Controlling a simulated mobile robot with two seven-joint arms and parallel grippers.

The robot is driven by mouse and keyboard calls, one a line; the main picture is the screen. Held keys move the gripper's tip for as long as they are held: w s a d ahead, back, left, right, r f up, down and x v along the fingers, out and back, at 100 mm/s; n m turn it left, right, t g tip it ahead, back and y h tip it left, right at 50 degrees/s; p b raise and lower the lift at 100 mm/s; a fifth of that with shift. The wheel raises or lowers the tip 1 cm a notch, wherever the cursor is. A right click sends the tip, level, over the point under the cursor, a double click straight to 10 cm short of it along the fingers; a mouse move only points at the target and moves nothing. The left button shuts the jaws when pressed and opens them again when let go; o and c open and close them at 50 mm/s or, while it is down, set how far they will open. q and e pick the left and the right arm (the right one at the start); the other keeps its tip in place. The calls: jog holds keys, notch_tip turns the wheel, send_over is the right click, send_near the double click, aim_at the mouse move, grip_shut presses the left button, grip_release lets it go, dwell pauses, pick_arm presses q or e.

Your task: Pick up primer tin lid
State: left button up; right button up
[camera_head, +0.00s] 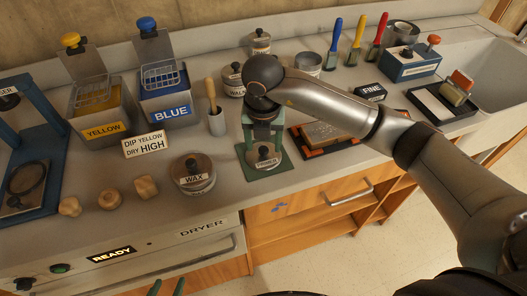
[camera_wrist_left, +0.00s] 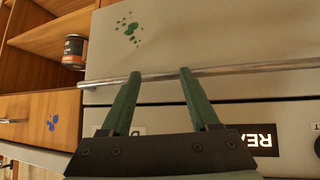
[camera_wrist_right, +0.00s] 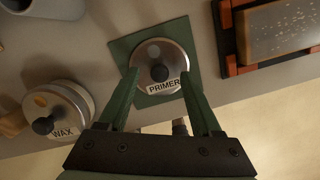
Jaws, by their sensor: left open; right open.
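The primer tin lid (camera_wrist_right: 160,60) is a round silver disc with a black knob in the right wrist view. A PRIMER label shows at its near edge. In the head view the lid (camera_head: 265,157) is partly behind my right gripper. It sits on the primer tin, on a green square mat (camera_wrist_right: 125,48). My right gripper (camera_wrist_right: 158,75) is open above the lid, with the knob between its fingers in this view. In the head view my right gripper (camera_head: 264,148) points down over the tin. My left gripper (camera_wrist_left: 157,72) is open and empty in front of the dryer handle; its fingertips (camera_head: 166,286) show at the bottom of the head view.
A wax tin (camera_head: 193,175) stands left of the mat. A sanding block on an orange-cornered tray (camera_head: 322,138) lies to the right. A brush in a grey cup (camera_head: 216,122) stands behind. The dryer handle (camera_wrist_left: 160,80) runs along the cabinet front.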

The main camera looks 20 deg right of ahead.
jog(key=shift+f, duration=0.55)
grip_shut()
